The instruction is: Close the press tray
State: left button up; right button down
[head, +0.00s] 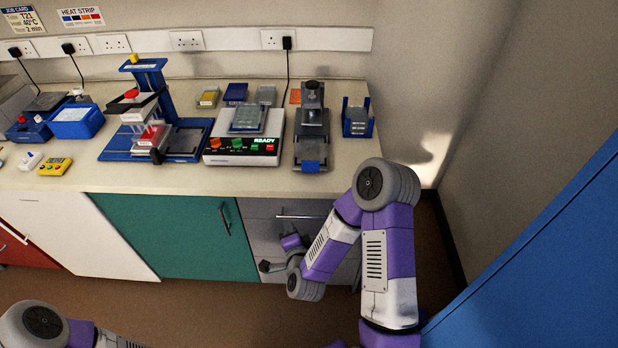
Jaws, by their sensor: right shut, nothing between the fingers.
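A grey press (312,96) with a dark round knob on top stands near the right end of the bench. Its tray (311,166) appears to stick out at the front, towards the bench edge, with a blue piece on it. How far it is out I cannot tell exactly. My right gripper (265,266) is small in view, shut and empty. It is in front of the grey drawers, below the bench top and well apart from the press. My left gripper is out of view; only part of my left arm shows at the lower left.
A white heating unit (240,154) reading READY stands left of the press. A blue rack (372,125) stands on its right. A blue-framed stand (180,140) is farther left. The bench strip before the press is narrow. A blue panel (550,250) fills the right side.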

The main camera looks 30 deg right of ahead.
jog(key=d+r+m+t+h+b, duration=0.1)
jog(key=d+r+m+t+h, duration=0.1)
jog(key=d+r+m+h, duration=0.4)
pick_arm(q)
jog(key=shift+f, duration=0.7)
pick_arm(e)
send_near(310, 164)
jog(key=x, duration=0.7)
